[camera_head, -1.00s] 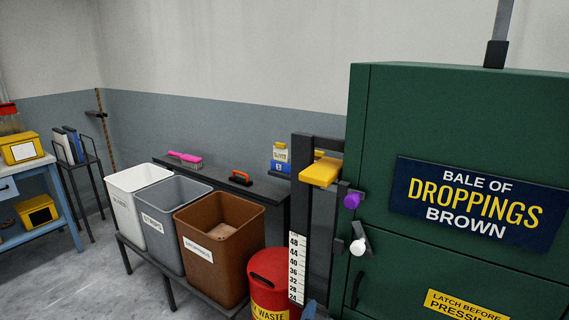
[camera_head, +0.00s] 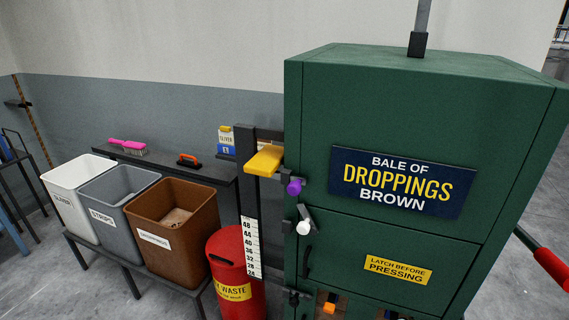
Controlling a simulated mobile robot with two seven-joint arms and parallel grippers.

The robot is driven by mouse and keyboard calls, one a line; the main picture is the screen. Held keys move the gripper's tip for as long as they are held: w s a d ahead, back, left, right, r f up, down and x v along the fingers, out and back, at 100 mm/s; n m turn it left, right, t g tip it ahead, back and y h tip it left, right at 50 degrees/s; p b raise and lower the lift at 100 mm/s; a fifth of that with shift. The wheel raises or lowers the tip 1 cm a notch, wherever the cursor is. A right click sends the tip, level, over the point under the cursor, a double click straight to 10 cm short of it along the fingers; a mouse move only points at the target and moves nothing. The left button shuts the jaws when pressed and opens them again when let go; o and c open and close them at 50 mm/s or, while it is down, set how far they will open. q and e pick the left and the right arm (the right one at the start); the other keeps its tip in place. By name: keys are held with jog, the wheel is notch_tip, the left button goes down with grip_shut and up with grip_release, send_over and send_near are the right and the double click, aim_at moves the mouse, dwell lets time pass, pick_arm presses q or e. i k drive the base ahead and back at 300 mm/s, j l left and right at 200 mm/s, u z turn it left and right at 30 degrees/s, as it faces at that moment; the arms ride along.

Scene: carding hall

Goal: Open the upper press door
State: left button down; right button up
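The green press (camera_head: 400,95) stands at the right of the head view. On its front, below the blue "BALE OF DROPPINGS BROWN" sign (camera_head: 402,183), is the upper door (camera_head: 345,240) with a yellow "LATCH BEFORE PRESSING" label (camera_head: 398,268). The door looks shut, flush with the press front. A latch with a white knob (camera_head: 304,227) sits at its upper left corner, and a dark upright handle (camera_head: 306,261) is below that. A purple knob (camera_head: 294,187) is higher on the left edge. Neither of my grippers is in view.
A yellow block (camera_head: 264,161) sits on a dark post with a scale (camera_head: 251,248) left of the press. A red waste bin (camera_head: 235,270) and brown (camera_head: 172,222), grey and white bins stand further left. A red-ended bar (camera_head: 551,268) sticks out at the right.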

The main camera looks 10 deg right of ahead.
aim_at(422, 271)
jog(key=k+z, duration=0.1)
jog(key=z, duration=1)
